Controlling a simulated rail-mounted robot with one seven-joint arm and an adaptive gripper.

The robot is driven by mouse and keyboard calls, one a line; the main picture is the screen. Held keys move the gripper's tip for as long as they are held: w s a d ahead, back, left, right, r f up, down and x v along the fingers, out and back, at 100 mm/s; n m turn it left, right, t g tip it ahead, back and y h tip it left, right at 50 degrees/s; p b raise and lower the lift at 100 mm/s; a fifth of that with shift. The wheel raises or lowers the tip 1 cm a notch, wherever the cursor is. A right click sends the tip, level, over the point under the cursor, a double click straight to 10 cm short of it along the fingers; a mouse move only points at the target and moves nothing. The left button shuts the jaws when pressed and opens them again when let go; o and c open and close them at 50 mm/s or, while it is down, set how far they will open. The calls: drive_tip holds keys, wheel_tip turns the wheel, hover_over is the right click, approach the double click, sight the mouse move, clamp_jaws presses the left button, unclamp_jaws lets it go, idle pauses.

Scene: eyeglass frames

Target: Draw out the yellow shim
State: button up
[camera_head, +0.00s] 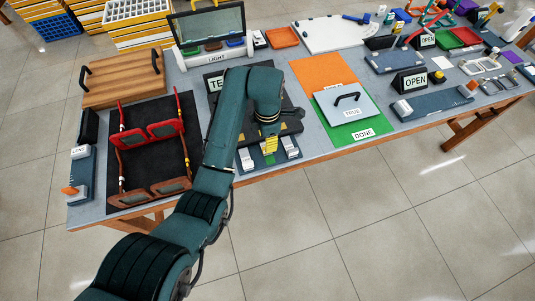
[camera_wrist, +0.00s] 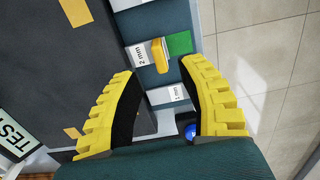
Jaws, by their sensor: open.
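The yellow shim (camera_wrist: 160,56) shows in the wrist view as a small upright tab in a blue-grey holder (camera_wrist: 173,72). It stands between a white "2 mm" label and a green patch. My gripper (camera_wrist: 159,70) is open, its yellow ridged fingers with black pads spread on either side of the shim's line. The shim lies near the fingertips, and I see no finger touching it. In the head view my gripper (camera_head: 270,145) points down over the holder at the table's front edge and hides the shim there.
A dark test board (camera_wrist: 60,60) with yellow marks lies beside the holder. A blue knob (camera_wrist: 190,131) shows by the right finger. In the head view, a black mat (camera_head: 150,120) with red and brown frames lies left, and a green "DONE" mat (camera_head: 345,137) lies right.

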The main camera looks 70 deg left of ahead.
wheel_tip(320, 180, down, 5)
drive_tip(key=b, duration=0.3)
drive_tip(key=shift+r, duration=0.1)
